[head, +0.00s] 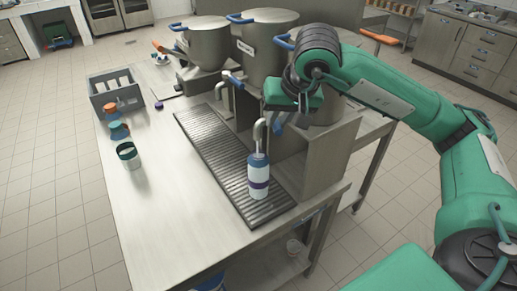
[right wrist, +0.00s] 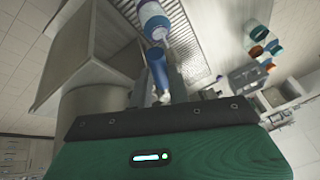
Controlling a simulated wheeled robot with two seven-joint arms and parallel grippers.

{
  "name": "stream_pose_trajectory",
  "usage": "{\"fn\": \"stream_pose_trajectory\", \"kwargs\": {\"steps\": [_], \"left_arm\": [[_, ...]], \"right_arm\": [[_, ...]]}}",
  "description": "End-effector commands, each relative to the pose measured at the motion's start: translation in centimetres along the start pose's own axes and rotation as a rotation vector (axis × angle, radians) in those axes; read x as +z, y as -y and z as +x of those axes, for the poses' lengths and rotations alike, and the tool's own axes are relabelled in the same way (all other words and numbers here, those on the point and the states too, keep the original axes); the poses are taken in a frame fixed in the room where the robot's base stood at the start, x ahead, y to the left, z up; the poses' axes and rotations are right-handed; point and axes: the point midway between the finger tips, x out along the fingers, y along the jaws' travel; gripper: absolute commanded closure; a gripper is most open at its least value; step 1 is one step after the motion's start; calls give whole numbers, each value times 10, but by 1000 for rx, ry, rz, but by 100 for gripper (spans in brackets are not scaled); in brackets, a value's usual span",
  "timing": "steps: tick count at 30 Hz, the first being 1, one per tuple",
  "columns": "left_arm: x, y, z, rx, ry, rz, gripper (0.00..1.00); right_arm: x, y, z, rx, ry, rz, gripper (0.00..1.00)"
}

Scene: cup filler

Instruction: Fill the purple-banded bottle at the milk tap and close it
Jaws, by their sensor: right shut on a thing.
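The purple-banded bottle (head: 258,178) stands upright on the ribbed drip tray (head: 215,150), directly under the nearest tap spout (head: 260,130). It has a blue upper part and a purple band. A white stream runs from the spout into its top. My right gripper (head: 281,110) is shut on the tap's blue handle (head: 278,126), above and right of the bottle. In the right wrist view the handle (right wrist: 157,68) reaches from between the fingers toward the bottle (right wrist: 153,20). A small purple cap (head: 159,104) lies on the table by the crate. My left gripper is out of view.
A grey crate (head: 117,92) stands at the table's far left. Large steel pots (head: 268,40) stand behind the taps. The table's near left is clear.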

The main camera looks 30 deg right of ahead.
Motion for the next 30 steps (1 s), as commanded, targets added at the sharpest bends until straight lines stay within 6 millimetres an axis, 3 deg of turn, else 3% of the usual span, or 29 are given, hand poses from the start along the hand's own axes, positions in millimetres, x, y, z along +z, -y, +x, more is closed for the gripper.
{"fn": "stream_pose_trajectory", "kwargs": {"steps": [10, 19, 30], "left_arm": [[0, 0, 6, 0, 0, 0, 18], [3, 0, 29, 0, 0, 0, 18], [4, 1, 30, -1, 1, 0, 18]], "right_arm": [[0, -3, 2, -9, 5, -24, 100], [-5, -20, 1, -97, 49, -233, 100], [-6, -22, -2, -113, 59, -274, 100]]}}
